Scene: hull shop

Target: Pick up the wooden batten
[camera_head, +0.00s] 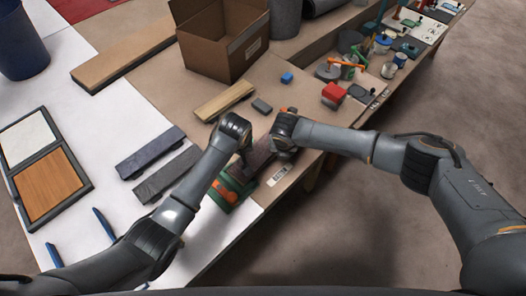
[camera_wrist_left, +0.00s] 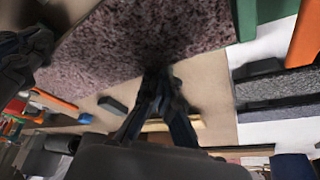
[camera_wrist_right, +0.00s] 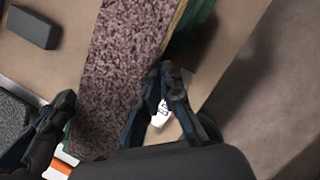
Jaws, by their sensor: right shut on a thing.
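A short pale wooden batten (camera_head: 224,101) lies flat in front of the cardboard box; it also shows beyond my left fingers in the left wrist view (camera_wrist_left: 190,123). A longer, wider plank (camera_head: 125,55) lies left of the box. My right gripper (camera_head: 283,130) is shut at the edge of a purple-brown speckled board (camera_head: 257,160), large in the right wrist view (camera_wrist_right: 120,65). My left gripper (camera_head: 240,130) is at the far left part of this board, its fingertips (camera_wrist_left: 158,72) close together at the edge. Whether they grip it is unclear.
The open cardboard box (camera_head: 222,45) stands behind the batten. A small grey block (camera_head: 262,105) and a blue block (camera_head: 287,78) lie beside it. Dark grey bars (camera_head: 150,150) and a framed panel (camera_head: 45,170) lie at left. Tools crowd the right edge.

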